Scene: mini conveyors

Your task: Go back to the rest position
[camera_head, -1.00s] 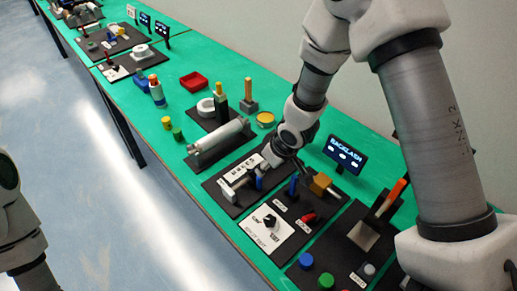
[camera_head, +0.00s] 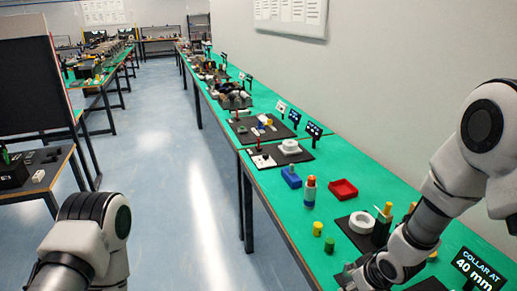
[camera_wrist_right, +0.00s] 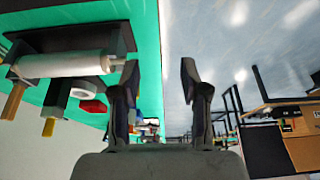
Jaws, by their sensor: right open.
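My right gripper (camera_wrist_right: 160,90) is open and empty in the right wrist view, its two dark fingers apart with bare floor and the table edge between and beyond them. My right arm (camera_head: 430,210) comes in from the right in the head view, bent over the green table; its gripper is out of frame at the bottom. My left arm (camera_head: 85,245) shows at the lower left, over the floor. The left gripper is not in view.
The long green table (camera_head: 285,205) carries a red tray (camera_head: 343,190), a blue block (camera_head: 291,177), small cylinders and a "COLLAR AT 40 mm" display (camera_head: 478,270). A white roller (camera_wrist_right: 65,64) is near the right gripper. Open floor (camera_head: 170,200) lies left of the table.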

